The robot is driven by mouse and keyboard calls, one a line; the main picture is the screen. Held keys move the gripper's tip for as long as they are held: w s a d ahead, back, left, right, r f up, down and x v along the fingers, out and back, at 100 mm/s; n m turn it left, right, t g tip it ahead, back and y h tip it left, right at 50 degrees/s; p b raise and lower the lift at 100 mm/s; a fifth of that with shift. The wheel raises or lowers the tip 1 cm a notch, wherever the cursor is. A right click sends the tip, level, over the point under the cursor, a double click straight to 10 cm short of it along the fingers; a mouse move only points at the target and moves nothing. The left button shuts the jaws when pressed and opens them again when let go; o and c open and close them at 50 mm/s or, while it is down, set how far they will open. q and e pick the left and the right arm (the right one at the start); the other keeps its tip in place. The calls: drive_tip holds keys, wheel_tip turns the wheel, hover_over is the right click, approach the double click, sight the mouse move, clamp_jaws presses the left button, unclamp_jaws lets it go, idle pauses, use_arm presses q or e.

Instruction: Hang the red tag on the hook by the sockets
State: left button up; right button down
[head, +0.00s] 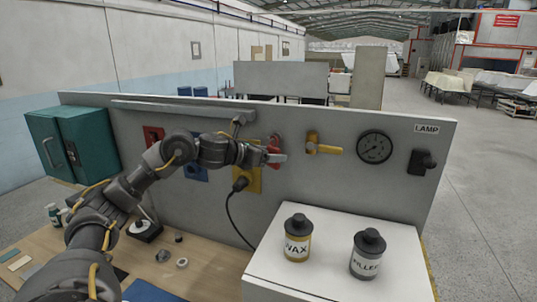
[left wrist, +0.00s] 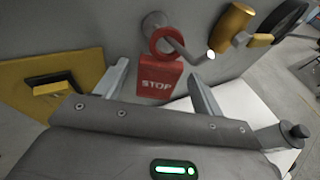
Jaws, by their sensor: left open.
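The red tag (left wrist: 159,78), marked STOP, hangs by its ring (left wrist: 164,41) on the metal hook (left wrist: 184,42) on the grey panel. The ring appears to be around the hook's rod, short of its bright tip. In the head view, part of the red tag (head: 274,143) shows behind my left gripper (head: 280,158). In the left wrist view, my left gripper (left wrist: 158,68) is open, with one finger on each side of the tag and gaps between. The yellow socket (head: 254,180) is just left of the hook, with a black plug (head: 240,184) in it. My right gripper is out of view.
Right of the hook are a yellow valve handle (head: 325,150), a gauge (head: 374,147) and a lamp switch (head: 422,162). A wax can (head: 297,240) and a filler can (head: 367,257) stand on a white box (head: 325,285) below. A teal cabinet (head: 80,143) is at left.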

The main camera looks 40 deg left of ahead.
use_arm(q)
drive_tip(key=shift+a, duration=0.1)
drive_tip(key=b+v, duration=0.6)
drive_tip(key=v, duration=0.4)
drive_tip(key=shift+s+r+b, duration=0.15)
drive_tip(key=shift+s+b, duration=0.2)
drive_tip(key=shift+b, duration=0.05)
